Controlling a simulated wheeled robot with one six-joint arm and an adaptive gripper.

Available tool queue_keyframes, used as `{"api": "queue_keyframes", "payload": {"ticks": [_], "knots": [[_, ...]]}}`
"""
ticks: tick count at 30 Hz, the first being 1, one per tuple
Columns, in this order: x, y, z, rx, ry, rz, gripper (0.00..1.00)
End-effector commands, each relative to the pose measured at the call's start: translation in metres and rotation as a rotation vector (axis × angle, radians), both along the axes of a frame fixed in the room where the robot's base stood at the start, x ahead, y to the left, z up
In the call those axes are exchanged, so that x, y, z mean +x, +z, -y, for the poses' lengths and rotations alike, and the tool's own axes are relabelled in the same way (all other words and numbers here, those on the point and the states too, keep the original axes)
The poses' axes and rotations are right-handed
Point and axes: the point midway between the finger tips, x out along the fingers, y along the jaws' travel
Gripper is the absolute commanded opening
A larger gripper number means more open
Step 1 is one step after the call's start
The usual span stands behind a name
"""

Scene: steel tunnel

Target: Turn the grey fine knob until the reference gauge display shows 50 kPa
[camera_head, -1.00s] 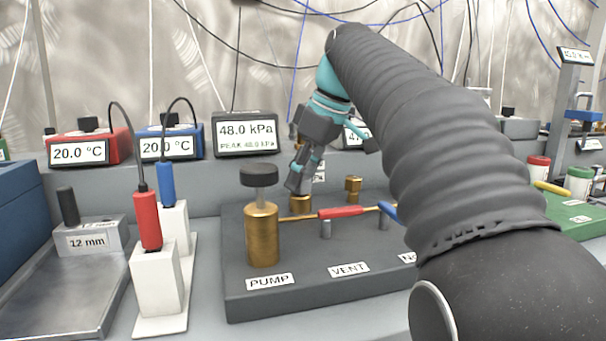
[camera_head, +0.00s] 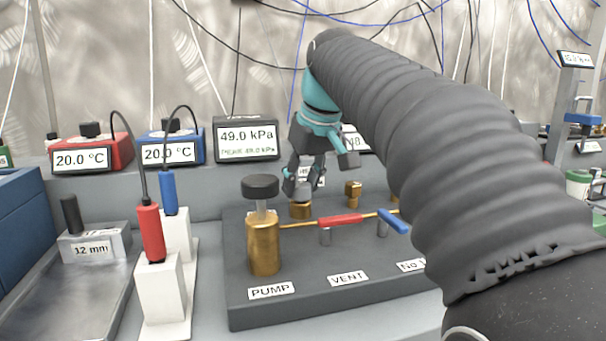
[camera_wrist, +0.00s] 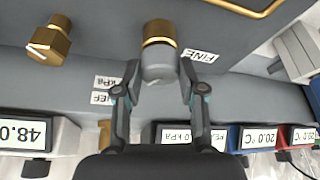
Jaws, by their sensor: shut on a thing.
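The grey fine knob (camera_wrist: 158,66) sits on a gold base (camera_wrist: 158,30) next to an upside-down FINE label (camera_wrist: 200,55) in the wrist view. My gripper (camera_wrist: 160,82) is shut on the knob, with one finger on each side. In the head view my gripper (camera_head: 302,192) points down over the gold base and mostly hides the knob. A dark display (camera_head: 247,138) reads 49.0 kPa, with a peak line below. A second display (camera_wrist: 24,132) reads 48.0 in the wrist view; my arm partly covers it in the head view. I cannot tell which is the reference gauge.
A gold pump with a black cap (camera_head: 262,225) stands left of my gripper. A red lever (camera_head: 341,220) and a blue lever (camera_head: 393,221) lie in front on the panel. Another gold knob (camera_head: 353,194) stands to the right. Red and blue probes stand further left.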

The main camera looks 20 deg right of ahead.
Motion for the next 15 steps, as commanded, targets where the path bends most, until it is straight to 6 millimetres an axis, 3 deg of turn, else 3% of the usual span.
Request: {"api": "queue_keyframes", "payload": {"ticks": [15], "knots": [[-0.0005, 0.0007, -0.0024, 0.001, -0.339, -0.002, 0.05]]}}
